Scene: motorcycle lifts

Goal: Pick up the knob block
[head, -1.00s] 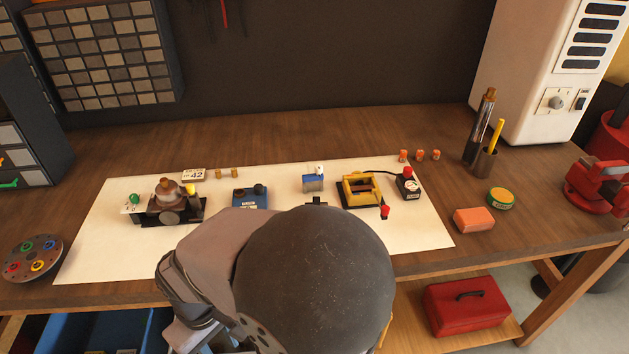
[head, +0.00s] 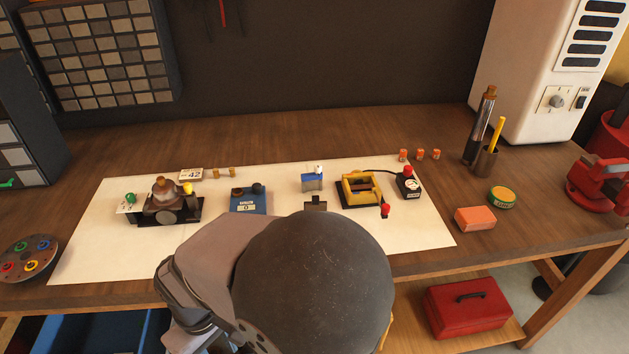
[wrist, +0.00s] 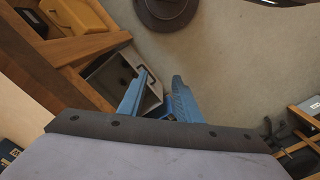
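A small blue block with a white knob on top (head: 312,182) stands upright on the white mat (head: 110,235). A wider blue box with two dark knobs and a label (head: 248,200) stands to its left. I cannot tell for certain which one the task calls the knob block. My gripper (wrist: 160,76) shows in the wrist view with its two blue fingers apart and nothing between them. It points at the floor, away from the blocks. In the head view my arm hides the gripper.
A yellow frame (head: 358,188) and a black gauge box (head: 408,183) stand right of the small block. A metal assembly (head: 166,200) is at left. A small dark piece (head: 316,203) shows just above my arm. An orange block (head: 475,219) lies at right.

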